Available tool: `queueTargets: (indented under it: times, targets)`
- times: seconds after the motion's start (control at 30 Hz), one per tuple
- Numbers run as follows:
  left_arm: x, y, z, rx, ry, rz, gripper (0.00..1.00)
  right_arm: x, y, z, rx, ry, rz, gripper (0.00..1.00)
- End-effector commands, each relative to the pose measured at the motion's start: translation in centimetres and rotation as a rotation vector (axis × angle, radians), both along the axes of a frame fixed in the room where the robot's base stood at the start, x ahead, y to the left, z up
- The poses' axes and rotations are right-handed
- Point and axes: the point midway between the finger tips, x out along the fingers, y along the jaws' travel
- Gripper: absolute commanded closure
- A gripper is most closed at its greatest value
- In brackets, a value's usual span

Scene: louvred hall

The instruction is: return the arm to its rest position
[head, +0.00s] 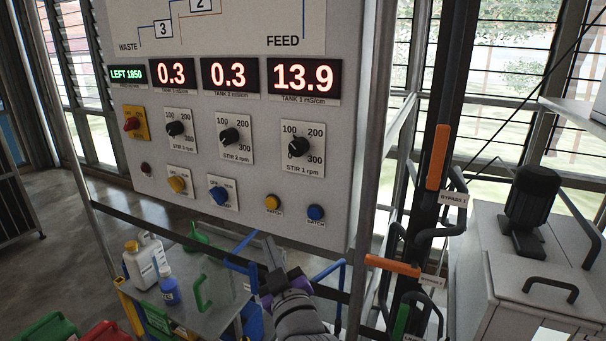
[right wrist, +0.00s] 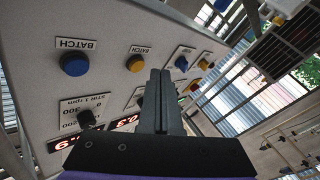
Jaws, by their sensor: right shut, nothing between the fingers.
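My right gripper (head: 269,252) is at the lower middle of the head view, below the lower edge of a grey control panel (head: 215,105). It is shut and empty. In the right wrist view its fingers (right wrist: 160,82) are together, with the panel behind them appearing upside down. I see no object between the fingers. My left gripper is not in view.
The panel carries a yellow button (head: 273,202), a blue button (head: 316,212), several knobs and lit displays. Below it, a grey cart (head: 215,285) holds a white jug (head: 144,262) and a blue bottle (head: 170,288). Pipes with orange handles (head: 438,157) stand at right.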

Motion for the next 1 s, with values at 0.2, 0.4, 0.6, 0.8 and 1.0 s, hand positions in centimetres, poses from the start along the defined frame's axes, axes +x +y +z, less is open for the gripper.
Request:
queueTargets:
  times: [0.2, 0.4, 0.6, 0.8, 1.0]
  targets:
    - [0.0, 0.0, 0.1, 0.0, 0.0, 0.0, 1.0, -4.9, -11.2, -11.1, -0.019, 0.473, -0.066, 1.0]
    - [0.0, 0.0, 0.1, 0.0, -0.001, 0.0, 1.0, -12.8, -20.3, -20.5, 0.027, 0.88, -0.26, 1.0]
    - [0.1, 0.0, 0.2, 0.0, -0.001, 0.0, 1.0, -20.6, -26.3, -26.7, 0.098, 1.165, -0.48, 1.0]
    - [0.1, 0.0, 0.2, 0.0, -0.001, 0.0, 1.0, -24.3, -28.4, -28.9, 0.135, 1.277, -0.588, 1.0]
    - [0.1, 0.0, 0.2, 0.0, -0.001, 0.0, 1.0, -24.5, -28.5, -29.0, 0.137, 1.286, -0.594, 1.0]
